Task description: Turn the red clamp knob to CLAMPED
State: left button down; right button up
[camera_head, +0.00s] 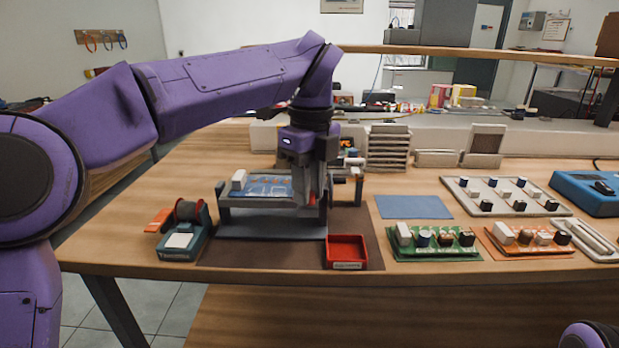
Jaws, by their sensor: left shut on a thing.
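My left gripper (311,190) reaches down over the right part of a grey clamp fixture (270,224) on the dark mat. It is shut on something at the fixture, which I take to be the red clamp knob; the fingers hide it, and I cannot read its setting. A blue board (266,186) with small orange parts lies in the fixture, with a white block (239,179) at its left end. My right gripper is not in view; only a purple piece of mine shows at the lower right corner.
A red tray (347,264) and a teal solder-spool stand (183,240) stand beside the fixture. Green (434,255) and orange (515,252) boards and a grey parts tray (462,194) lie to the right. A blue mat (413,207) is bare. Racks stand behind.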

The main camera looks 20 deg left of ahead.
pick_arm(q)
jog(key=m, duration=0.1)
jog(key=m+p, duration=0.2)
jog(key=shift+r+m, duration=0.25)
jog(key=shift+m, duration=0.15)
jog(key=m+p, duration=0.2)
jog(key=shift+m+p, duration=0.35)
jog(key=shift+m, duration=0.05)
jog(key=m+p, duration=0.3)
jog(key=shift+m, duration=0.3)
jog(key=shift+f+m+p, duration=0.15)
jog(key=shift+m+p, duration=0.6)
jog(key=shift+m, duration=0.05)
jog(key=c, duration=1.2)
grip_release()
jog(key=shift+f, duration=0.1)
